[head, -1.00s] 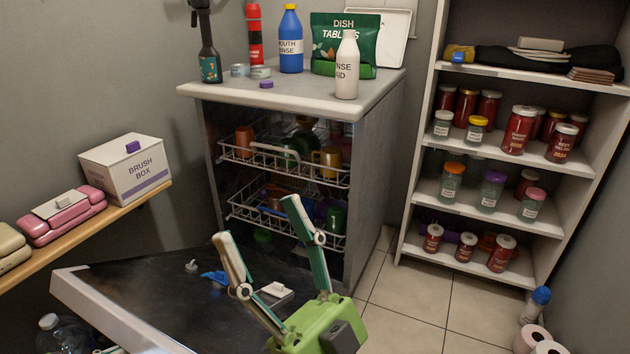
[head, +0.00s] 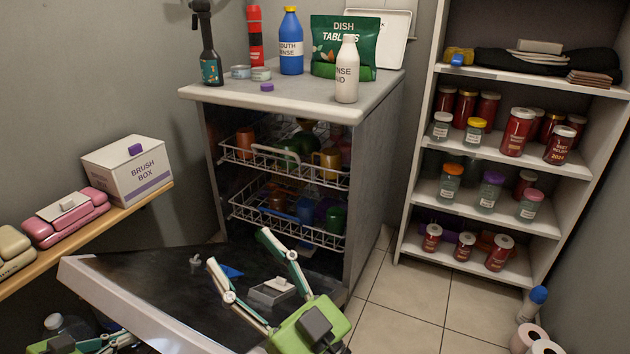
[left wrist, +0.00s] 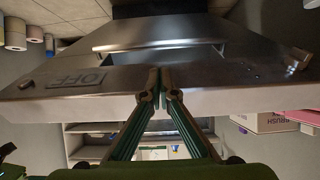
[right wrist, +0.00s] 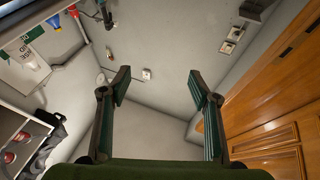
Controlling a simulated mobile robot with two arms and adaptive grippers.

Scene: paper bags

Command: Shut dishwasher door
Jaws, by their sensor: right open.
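The dishwasher door (head: 150,325) is hinged down, its dark inner face tilted up a little toward the open cabinet. Its front face and edge also show in the left wrist view (left wrist: 235,103), with an OFF label. My left gripper is mostly cut off at the bottom left of the head view, outside the door's front edge. In the left wrist view its fingers (left wrist: 158,82) are together, at the door's edge; contact is unclear. My right gripper (head: 238,248) is open and empty above the door's inner face; it is also open in the right wrist view (right wrist: 158,82).
Two racks (head: 285,165) with dishes sit inside the dishwasher. Bottles and a tablet bag (head: 342,45) stand on its top (head: 300,97). A wooden shelf (head: 125,212) with a brush box (head: 127,168) lies left. A jar shelf (head: 490,140) stands right, with bare floor between.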

